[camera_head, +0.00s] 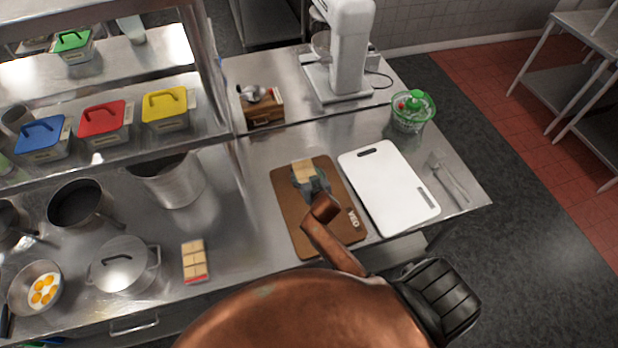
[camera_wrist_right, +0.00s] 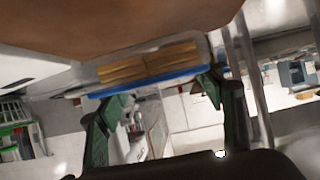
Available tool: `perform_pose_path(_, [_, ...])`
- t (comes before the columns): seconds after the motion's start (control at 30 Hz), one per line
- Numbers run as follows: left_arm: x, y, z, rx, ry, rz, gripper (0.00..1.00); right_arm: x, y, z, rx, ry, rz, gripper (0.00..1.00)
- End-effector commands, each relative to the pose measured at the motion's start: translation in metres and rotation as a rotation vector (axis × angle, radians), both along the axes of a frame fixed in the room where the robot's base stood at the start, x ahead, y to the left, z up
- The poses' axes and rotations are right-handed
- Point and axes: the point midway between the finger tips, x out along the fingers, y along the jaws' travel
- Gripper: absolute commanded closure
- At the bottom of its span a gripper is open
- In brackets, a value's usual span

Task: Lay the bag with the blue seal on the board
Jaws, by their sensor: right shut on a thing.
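My right gripper (camera_head: 311,184) is over the upper part of the brown board (camera_head: 288,222) and is shut on a tan bag (camera_head: 303,169). In the right wrist view the bag (camera_wrist_right: 150,64) shows its blue seal (camera_wrist_right: 152,82) between the green-padded fingers of the gripper (camera_wrist_right: 160,92). The brown board (camera_wrist_right: 130,25) fills the top of that view, close to the bag; I cannot tell whether they touch. The gripper hides part of the bag in the head view. My left gripper is not in view.
A white board (camera_head: 388,187) lies right of the brown one. A similar bag with a red seal (camera_head: 195,261) lies left on the counter. A lidded pot (camera_head: 122,264), a green-lidded bowl (camera_head: 412,111), a wooden box (camera_head: 263,108) and a white mixer (camera_head: 347,50) stand around.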

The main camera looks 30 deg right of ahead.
Motion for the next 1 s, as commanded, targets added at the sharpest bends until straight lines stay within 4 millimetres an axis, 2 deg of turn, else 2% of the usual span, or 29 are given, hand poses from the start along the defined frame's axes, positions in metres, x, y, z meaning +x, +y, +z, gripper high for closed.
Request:
perform_pose_path(0.3, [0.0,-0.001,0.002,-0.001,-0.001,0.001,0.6,0.01,-0.018,-0.025,-0.001,0.001,0.0,0.69])
perform_pose_path(0.5, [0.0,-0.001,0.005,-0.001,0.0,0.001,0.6,0.009,-0.016,-0.05,0.001,0.0,0.0,0.69])
perform_pose_path(0.93, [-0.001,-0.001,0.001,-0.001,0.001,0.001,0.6,0.009,-0.015,-0.057,0.001,0.0,0.002,0.69])
perform_pose_path(0.97, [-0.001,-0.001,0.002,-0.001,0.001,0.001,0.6,0.009,-0.016,-0.057,0.0,0.0,0.001,0.36])
perform_pose_path(1.0, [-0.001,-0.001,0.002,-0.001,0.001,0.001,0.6,0.009,-0.016,-0.056,0.0,0.0,0.001,0.34])
